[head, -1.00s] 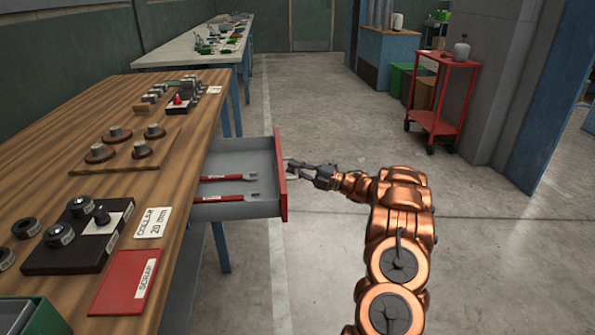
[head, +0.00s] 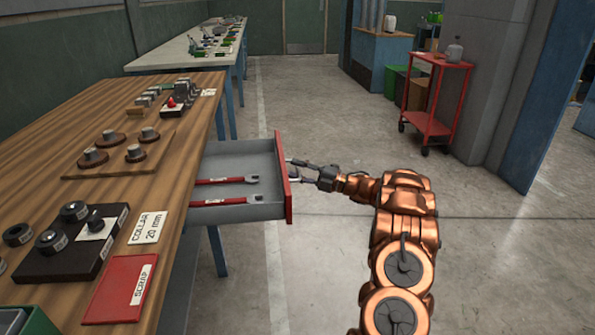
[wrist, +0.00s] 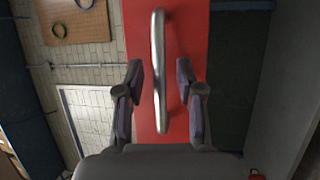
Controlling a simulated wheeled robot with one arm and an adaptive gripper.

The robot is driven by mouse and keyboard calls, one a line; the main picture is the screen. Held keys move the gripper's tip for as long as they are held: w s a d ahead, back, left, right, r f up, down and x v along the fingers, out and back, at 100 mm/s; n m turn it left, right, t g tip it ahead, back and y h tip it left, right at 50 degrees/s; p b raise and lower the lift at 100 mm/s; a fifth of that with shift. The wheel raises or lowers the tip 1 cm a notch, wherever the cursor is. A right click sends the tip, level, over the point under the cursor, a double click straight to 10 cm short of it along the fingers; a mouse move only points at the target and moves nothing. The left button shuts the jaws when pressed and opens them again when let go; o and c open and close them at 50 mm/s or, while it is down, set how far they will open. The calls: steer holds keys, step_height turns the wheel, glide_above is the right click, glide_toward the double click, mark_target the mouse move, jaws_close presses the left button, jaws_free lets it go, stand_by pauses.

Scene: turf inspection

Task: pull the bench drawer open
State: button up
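The bench drawer (head: 240,212) stands well out from the wooden bench in the head view, with its grey inside showing. Its red front (head: 283,178) also fills the middle of the wrist view (wrist: 180,30). The silver bar handle (wrist: 159,70) runs lengthwise there. My gripper (head: 297,171) is at the outer side of the drawer front. In the wrist view its two fingers (wrist: 162,98) are spread, one on each side of the handle, with a visible gap on both sides. It holds nothing.
Two red-handled wrenches (head: 225,180) lie in the drawer. The wooden bench top (head: 60,150) carries collars, a red scrap tray (head: 120,290) and labels. A red cart (head: 437,95) stands at the back right. The floor right of the drawer is clear.

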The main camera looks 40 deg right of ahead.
steer(key=v, duration=1.2)
stand_by(0.6)
